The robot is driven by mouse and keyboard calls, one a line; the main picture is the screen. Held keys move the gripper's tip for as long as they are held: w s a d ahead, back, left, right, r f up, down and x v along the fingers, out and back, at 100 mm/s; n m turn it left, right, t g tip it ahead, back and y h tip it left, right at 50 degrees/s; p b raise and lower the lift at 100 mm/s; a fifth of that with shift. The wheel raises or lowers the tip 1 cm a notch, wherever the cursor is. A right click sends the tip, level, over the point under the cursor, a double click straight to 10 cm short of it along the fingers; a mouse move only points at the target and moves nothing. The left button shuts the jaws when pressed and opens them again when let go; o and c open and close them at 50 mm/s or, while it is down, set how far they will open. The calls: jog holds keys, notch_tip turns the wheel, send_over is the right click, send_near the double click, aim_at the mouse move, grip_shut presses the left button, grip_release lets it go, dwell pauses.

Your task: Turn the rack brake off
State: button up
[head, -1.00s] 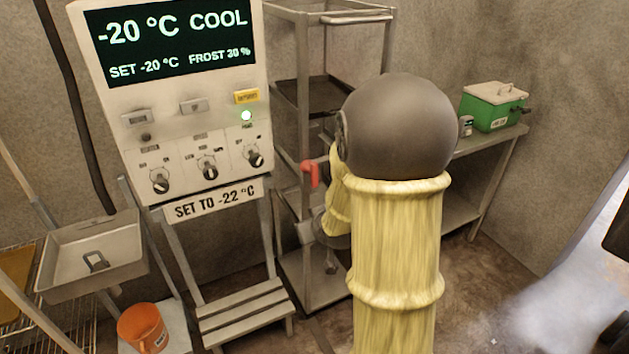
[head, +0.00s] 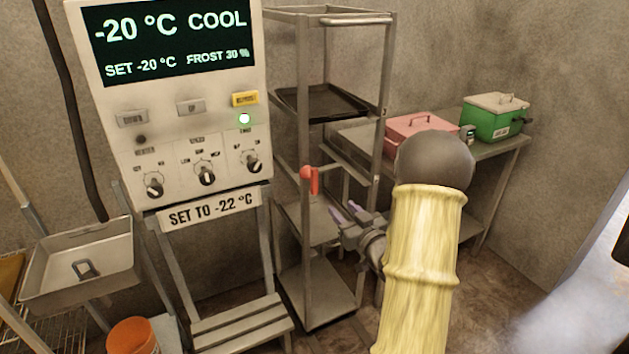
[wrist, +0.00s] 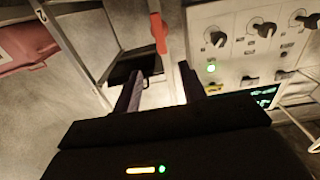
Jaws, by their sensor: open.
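The metal rack (head: 298,150) stands right of the control panel. Its red brake handle (head: 310,178) is on the near left post and hangs downward from its pivot. It also shows in the wrist view, above and between my fingers, as a red lever (wrist: 158,33). My gripper (head: 347,208) is open and empty, to the right of and slightly below the handle, with a visible gap. In the wrist view my gripper (wrist: 158,88) has its two dark fingers apart, with nothing between them.
The control panel (head: 190,130) with three knobs stands close on the left. A pink box (head: 415,128) and a green box (head: 496,118) sit on the bench behind. A black tray (head: 325,101) lies on a rack shelf. An orange bucket (head: 132,336) is low at left.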

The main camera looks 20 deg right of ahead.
aim_at(316, 181)
jog(key=w+p, duration=0.1)
jog(key=w, duration=0.4)
jog(key=w+p, duration=0.1)
jog(key=w, duration=0.5)
jog(key=w+p, duration=0.1)
jog(key=w, duration=0.5)
jog(key=shift+w+a, duration=0.2)
jog(key=shift+a, duration=0.1)
grip_shut()
